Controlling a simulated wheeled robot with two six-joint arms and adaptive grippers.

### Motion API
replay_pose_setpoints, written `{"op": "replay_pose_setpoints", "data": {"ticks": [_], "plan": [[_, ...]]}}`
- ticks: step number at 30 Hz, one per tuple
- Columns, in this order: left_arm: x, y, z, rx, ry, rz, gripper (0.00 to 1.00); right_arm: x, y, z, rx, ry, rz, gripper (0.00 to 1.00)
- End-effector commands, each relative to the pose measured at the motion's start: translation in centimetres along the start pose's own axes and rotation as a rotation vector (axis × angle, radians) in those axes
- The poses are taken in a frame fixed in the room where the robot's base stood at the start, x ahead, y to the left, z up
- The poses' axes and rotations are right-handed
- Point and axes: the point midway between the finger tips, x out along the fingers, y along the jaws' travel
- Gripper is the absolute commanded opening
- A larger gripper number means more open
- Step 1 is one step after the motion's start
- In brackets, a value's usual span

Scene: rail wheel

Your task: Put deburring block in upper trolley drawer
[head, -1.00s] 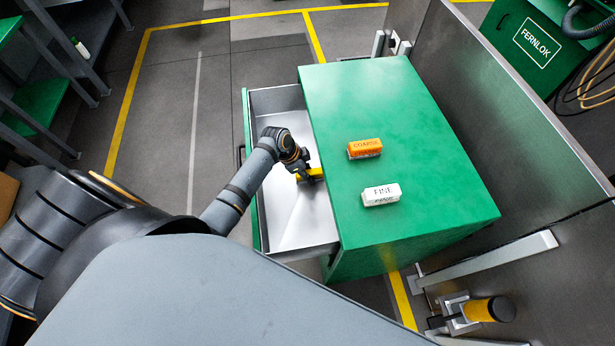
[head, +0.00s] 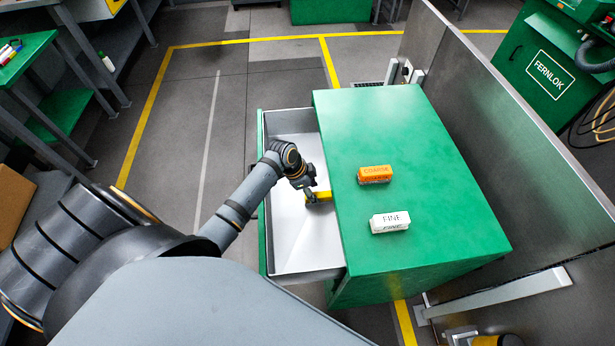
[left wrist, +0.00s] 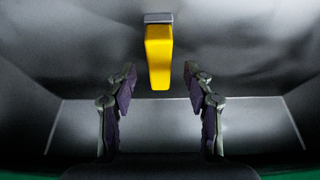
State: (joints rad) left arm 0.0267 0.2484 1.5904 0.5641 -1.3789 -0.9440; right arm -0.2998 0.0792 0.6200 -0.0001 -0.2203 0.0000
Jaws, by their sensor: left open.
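The green trolley (head: 415,165) stands in the middle of the head view with its grey upper drawer (head: 290,255) pulled out to the left. A yellow block with a grey end, which looks like the deburring block (head: 322,197), is inside the drawer near the trolley body. My left gripper (head: 311,194) reaches down into the drawer at this block. In the left wrist view the gripper (left wrist: 160,78) is open, its two fingers apart on either side of the yellow block (left wrist: 159,55), with visible gaps. Whether the block touches the drawer floor is unclear.
An orange block marked COARSE (head: 375,174) and a white block marked FINE (head: 390,222) lie on the trolley top. A grey panel (head: 500,130) stands along the trolley's right side. Green shelving (head: 50,120) is at the far left. The floor left of the drawer is clear.

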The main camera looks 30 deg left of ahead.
Motion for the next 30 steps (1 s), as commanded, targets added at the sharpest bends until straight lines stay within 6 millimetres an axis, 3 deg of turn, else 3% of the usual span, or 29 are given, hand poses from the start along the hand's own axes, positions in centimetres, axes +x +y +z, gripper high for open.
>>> {"op": "replay_pose_setpoints", "data": {"ticks": [6,12,30], "plan": [[-5.4,-0.1,0.1,0.003,-0.004,-0.004,0.52,-0.4,0.0,0.0,0.0,0.0,0.0,0.23],[-8.1,-0.1,0.1,0.0,-0.002,-0.002,0.52,-0.5,0.0,0.0,0.0,0.0,0.0,0.23],[-8.6,0.0,0.0,-0.001,-0.001,0.0,0.52,-0.6,0.1,0.0,0.0,0.0,0.0,0.23]]}}
